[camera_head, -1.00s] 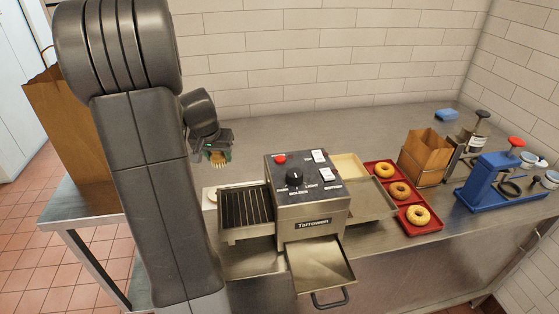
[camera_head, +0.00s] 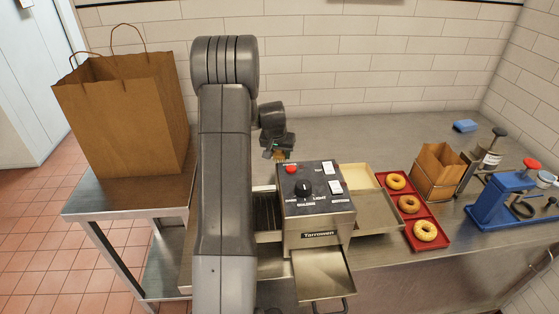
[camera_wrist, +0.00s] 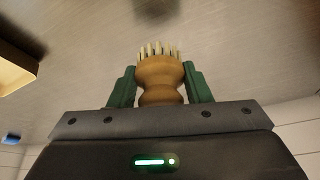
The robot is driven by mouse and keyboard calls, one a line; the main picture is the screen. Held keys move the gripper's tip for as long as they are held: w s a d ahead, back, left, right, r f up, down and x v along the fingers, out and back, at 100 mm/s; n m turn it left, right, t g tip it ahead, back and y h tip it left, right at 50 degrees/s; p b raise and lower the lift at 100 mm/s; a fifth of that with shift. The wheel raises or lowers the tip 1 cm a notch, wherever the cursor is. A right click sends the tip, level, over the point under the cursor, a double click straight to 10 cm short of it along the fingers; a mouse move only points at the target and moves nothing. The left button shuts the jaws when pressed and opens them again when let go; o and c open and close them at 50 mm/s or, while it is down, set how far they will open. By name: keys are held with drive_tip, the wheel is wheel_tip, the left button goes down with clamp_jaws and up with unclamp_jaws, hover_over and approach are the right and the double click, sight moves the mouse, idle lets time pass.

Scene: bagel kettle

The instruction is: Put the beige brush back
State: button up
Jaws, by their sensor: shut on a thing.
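The beige brush (camera_wrist: 160,78) has a turned wooden body and pale bristles. In the wrist view it sits between the two green fingers of my gripper (camera_wrist: 160,85), which is shut on it, bristles pointing away from the palm. In the head view my gripper (camera_head: 279,154) is above the steel counter, behind and left of the toaster, with the brush small and partly hidden below it. No holder or resting place for the brush can be made out.
A toaster (camera_head: 316,207) stands close to my gripper, with a red tray (camera_head: 411,206) of bagels at its right. Beyond are a small paper bag (camera_head: 437,172), a blue press (camera_head: 503,202) and a blue sponge (camera_head: 465,126). A large paper bag (camera_head: 125,115) stands left.

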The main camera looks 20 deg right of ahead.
sight(279, 161)
wheel_tip(279, 161, down, 4)
drive_tip(key=shift+r+p, duration=0.2)
drive_tip(key=shift+p, duration=0.3)
drive_tip(key=shift+f, duration=0.15)
drive_tip(key=shift+f, duration=0.1)
drive_tip(key=shift+f+b, duration=0.15)
drive_tip(key=shift+b, duration=0.2)
drive_tip(key=o, duration=1)
drive_tip(key=shift+o, duration=0.2)
drive_tip(key=shift+r+p, duration=0.3)
drive_tip(key=shift+p, duration=0.1)
drive_tip(key=b+v, duration=0.2)
drive_tip(key=v, duration=1)
drive_tip(key=shift+b, duration=0.35)
